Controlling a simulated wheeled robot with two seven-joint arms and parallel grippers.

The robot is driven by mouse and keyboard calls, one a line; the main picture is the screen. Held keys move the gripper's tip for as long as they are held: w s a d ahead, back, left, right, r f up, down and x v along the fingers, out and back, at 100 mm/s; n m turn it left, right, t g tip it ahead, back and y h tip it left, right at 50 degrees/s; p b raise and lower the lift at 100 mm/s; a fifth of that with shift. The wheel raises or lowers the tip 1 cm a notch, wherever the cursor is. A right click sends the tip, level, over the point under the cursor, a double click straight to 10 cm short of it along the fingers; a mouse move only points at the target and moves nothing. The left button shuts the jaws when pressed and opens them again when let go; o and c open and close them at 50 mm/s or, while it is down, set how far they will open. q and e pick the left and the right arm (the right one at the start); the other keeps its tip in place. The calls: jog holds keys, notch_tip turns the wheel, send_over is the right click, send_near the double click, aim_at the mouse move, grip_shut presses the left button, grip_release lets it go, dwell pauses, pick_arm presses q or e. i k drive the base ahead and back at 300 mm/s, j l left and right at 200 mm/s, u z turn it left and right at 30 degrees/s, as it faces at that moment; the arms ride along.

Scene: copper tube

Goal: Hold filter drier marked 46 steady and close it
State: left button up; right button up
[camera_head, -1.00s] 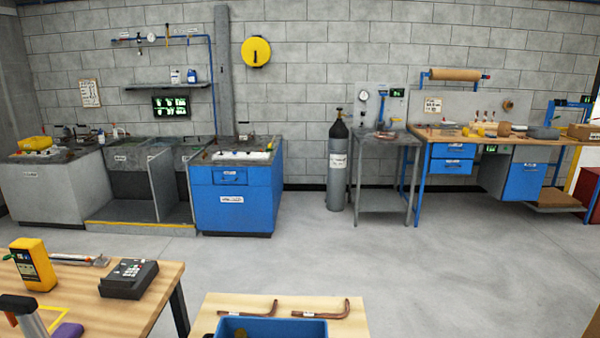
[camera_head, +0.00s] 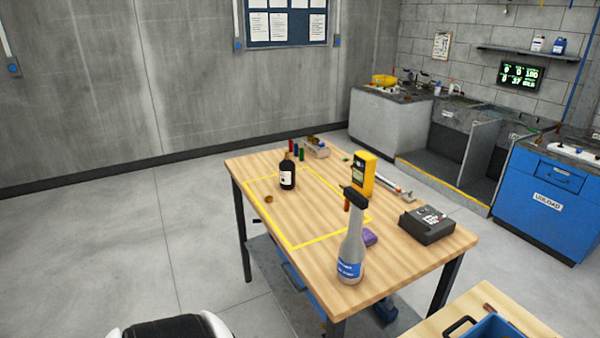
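I cannot make out a filter drier marked 46 in this view. A small brownish piece (camera_head: 269,198) lies inside the yellow outlined area (camera_head: 297,246) on the wooden table, too small to identify. A dark bottle (camera_head: 288,172) with a white label stands upright at that outline's far side. A grey spray bottle (camera_head: 351,250) with a blue label stands at the table's near edge. Neither of my grippers is in view.
The wooden table (camera_head: 410,258) also holds a yellow meter (camera_head: 362,176), a black device (camera_head: 426,225), a purple cloth-like item (camera_head: 369,237) and several small coloured tubes (camera_head: 295,151). A blue bin (camera_head: 498,330) sits on another table at lower right. Floor at left is clear.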

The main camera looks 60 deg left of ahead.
aim_at(287, 166)
jog(key=u, duration=1.95)
